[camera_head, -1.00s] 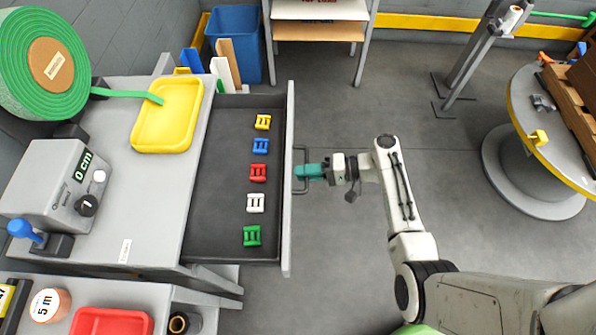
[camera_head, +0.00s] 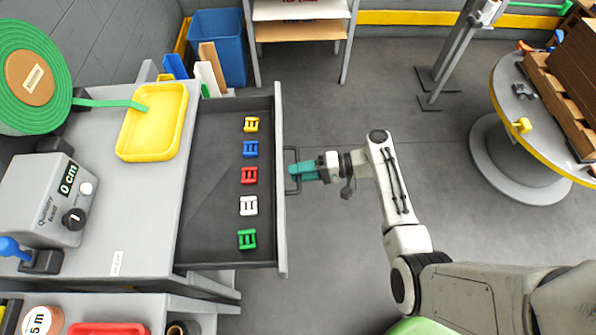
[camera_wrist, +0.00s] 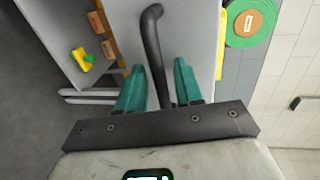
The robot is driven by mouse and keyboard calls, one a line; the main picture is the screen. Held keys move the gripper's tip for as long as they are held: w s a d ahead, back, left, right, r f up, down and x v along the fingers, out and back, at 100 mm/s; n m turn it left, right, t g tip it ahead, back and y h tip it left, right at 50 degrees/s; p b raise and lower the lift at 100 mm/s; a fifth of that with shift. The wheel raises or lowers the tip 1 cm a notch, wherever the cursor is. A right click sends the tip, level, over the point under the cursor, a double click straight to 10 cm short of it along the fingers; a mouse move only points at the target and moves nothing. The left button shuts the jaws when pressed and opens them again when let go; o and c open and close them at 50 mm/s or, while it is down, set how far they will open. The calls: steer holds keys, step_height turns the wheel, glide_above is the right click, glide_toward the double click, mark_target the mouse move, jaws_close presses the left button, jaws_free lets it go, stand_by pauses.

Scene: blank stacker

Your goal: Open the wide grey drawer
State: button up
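The wide grey drawer (camera_head: 212,215) stands pulled well out of the grey cabinet in the head view, its dark inside showing. Its front panel (camera_head: 281,240) carries a dark bar handle (camera_head: 297,186). My gripper (camera_head: 303,172) has teal fingers and is at this handle. In the wrist view the handle bar (camera_wrist: 153,35) runs down between the two fingers of my gripper (camera_wrist: 160,68). The fingers are spread, with a gap visible on each side of the bar. Any contact deeper between the fingers is hard to tell.
Several coloured clips, among them a red clip (camera_head: 249,175), lie in a row in the drawer. A yellow tray (camera_head: 123,150) and a counter box (camera_head: 45,200) sit on the cabinet top. A blue bin (camera_head: 218,50) stands behind. A round table (camera_head: 510,120) is at right; floor between is clear.

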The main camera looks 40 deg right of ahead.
steer(key=v, duration=1)
steer(key=shift+b, duration=0.45)
steer(key=shift+f, duration=0.1)
